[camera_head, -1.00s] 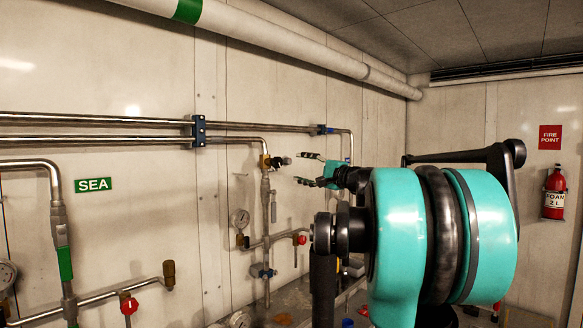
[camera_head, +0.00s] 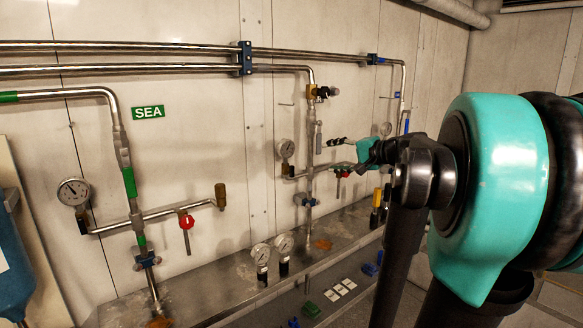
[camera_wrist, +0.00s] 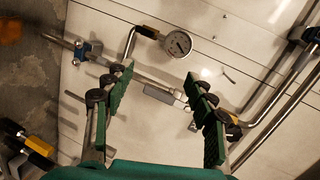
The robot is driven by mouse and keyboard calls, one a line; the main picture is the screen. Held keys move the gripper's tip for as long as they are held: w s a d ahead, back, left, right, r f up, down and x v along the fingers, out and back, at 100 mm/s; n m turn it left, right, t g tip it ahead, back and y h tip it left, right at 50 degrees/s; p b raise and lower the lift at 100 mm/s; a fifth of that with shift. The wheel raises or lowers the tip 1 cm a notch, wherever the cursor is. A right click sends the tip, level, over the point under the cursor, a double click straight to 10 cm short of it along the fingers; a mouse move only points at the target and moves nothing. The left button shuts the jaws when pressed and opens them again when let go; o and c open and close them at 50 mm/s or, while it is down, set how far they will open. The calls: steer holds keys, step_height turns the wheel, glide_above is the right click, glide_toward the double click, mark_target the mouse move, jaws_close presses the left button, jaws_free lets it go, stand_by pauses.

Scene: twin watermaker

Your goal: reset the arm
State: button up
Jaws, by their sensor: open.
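My gripper (camera_wrist: 160,112) is open in the wrist view, its two green-padded fingers wide apart with nothing between them. Past the fingertips are a round gauge (camera_wrist: 178,43) and a metal pipe, apart from the fingers as far as I can tell. In the head view my gripper (camera_head: 335,153) is small, pointing left in front of the wall pipes near the middle. My teal and black arm fills the right side of that view and hides part of the wall and bench behind it.
Pipes run along the wall, with a SEA sign (camera_head: 148,112), a gauge (camera_head: 73,191) and a red-handled valve (camera_head: 186,221) at left. A metal bench (camera_head: 215,292) lies below with two gauges standing on it. A blue container (camera_head: 14,255) stands at the far left edge.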

steer(key=s+a+f+n+g+h, duration=0.1)
steer(key=s+f+n+g+h, duration=0.1)
steer(key=s+f, duration=0.6)
steer(key=s+f+n+g+h, duration=0.2)
steer(key=s+f, duration=0.2)
steer(key=f, duration=0.8)
steer(key=s+a+f+n+g+h, duration=0.1)
steer(key=s+f+n+g+h, duration=0.1)
steer(key=s+f, duration=0.6)
steer(key=s+d+f+n+h, duration=0.2)
steer(key=s+d+f+h, duration=0.2)
steer(key=f, duration=0.5)
steer(key=shift+s+d+f+g, duration=0.3)
steer(key=shift+s+d, duration=0.45)
steer(key=shift+s, duration=0.1)
